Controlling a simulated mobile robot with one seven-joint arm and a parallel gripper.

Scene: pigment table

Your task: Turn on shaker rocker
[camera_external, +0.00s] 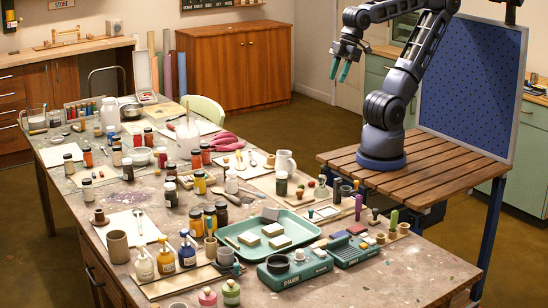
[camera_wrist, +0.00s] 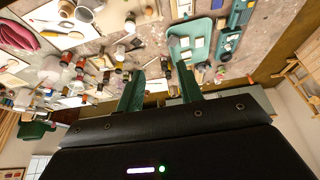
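The shaker (camera_external: 295,269) is a teal box with a lettered front and a dark round top, at the near edge of the table, just in front of the green tray. Its rocker is too small for me to tell its position. A second teal device (camera_external: 352,250) stands to its right. In the wrist view, teal devices (camera_wrist: 236,27) show at the upper right, beside the tray. My gripper (camera_external: 343,70) is raised high above and behind the table, far from the shaker. Its green fingers are apart and empty, also in the wrist view (camera_wrist: 160,92).
The green tray (camera_external: 238,241) holds several pale blocks. Bottles, jars and tools crowd the table (camera_external: 420,262). Three pump bottles, including a blue one (camera_external: 187,252), stand left of the shaker. My arm stands on a slatted wooden platform (camera_external: 440,165) beside a blue pegboard (camera_external: 475,85).

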